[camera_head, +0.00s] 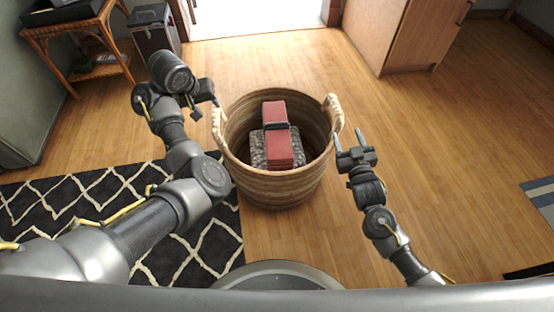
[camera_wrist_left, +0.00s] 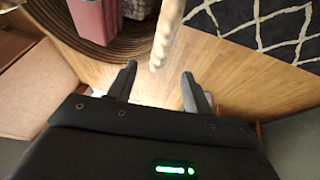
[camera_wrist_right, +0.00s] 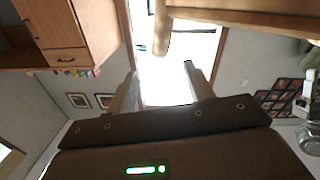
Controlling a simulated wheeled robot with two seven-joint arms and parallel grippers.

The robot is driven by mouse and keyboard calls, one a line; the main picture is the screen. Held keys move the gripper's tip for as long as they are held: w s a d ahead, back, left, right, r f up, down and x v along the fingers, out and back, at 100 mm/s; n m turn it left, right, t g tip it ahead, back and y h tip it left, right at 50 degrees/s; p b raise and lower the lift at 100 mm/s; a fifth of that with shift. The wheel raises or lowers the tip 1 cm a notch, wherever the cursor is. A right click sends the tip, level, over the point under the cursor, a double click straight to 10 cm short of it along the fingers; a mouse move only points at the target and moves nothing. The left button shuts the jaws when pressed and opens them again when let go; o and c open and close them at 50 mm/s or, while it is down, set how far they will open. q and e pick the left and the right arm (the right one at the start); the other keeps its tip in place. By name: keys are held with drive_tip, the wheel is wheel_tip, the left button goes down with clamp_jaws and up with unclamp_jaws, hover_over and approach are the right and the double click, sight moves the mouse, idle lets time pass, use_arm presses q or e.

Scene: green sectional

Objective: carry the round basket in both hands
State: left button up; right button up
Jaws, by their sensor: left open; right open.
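The round woven basket (camera_head: 275,188) stands on the wooden floor in front of me, with red items (camera_head: 277,135) and a grey speckled item (camera_head: 257,150) inside. Its left handle (camera_head: 218,125) is beside my left gripper (camera_head: 214,103), which is open. In the left wrist view, this handle (camera_wrist_left: 167,32) reaches down toward the gap between the fingertips. My right gripper (camera_head: 348,138) is open, just right of and nearer than the right handle (camera_head: 335,112). In the right wrist view, that handle (camera_wrist_right: 162,35) shows ahead of the open fingers, apart from them.
A dark rug with white lines (camera_head: 75,200) lies at the left. A wicker side table (camera_head: 75,25) and a dark box (camera_head: 155,35) stand at the back left. A wooden cabinet (camera_head: 400,35) stands at the back right. The floor to the right is mostly clear.

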sight(218, 115)
use_arm(q)
drive_tip(key=shift+x, duration=5.45)
use_arm(e)
drive_tip(key=shift+w+a, duration=0.25)
drive_tip(key=shift+w, duration=1.55)
drive_tip(key=shift+w+a, duration=0.25)
drive_tip(key=shift+w, duration=1.5)
drive_tip(key=shift+w+a, duration=0.25)
drive_tip(key=shift+w, duration=1.55)
use_arm(q)
drive_tip(key=shift+c, duration=0.2)
use_arm(e)
drive_tip(key=shift+c, duration=0.2)
use_arm(q)
clamp_jaws()
use_arm(e)
clamp_jaws()
use_arm(q)
drive_tip(key=shift+w+r, duration=0.1)
drive_tip(key=shift+r, duration=0.1)
use_arm(e)
drive_tip(key=shift+r, duration=0.2)
